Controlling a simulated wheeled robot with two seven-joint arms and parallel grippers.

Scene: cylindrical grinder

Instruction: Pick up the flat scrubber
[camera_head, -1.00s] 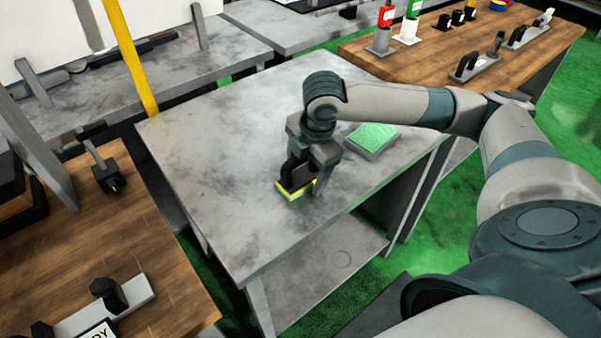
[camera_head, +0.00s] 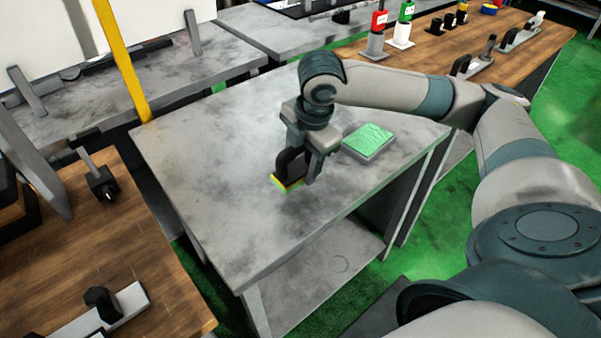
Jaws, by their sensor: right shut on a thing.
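The flat scrubber (camera_head: 285,184) shows a yellow and green base and a dark upright handle. It is over the middle of the grey metal table (camera_head: 215,150), and I cannot tell for sure whether it is clear of the top. My right gripper (camera_head: 298,170) points down and is shut on the flat scrubber's handle. Its fingers hide part of the handle. My left gripper is not in view.
A grey block with a green top (camera_head: 369,139) lies on the same table, right of my right gripper. A wooden bench (camera_head: 170,290) is at the left, another (camera_head: 440,50) at the back right. The table's left part is clear.

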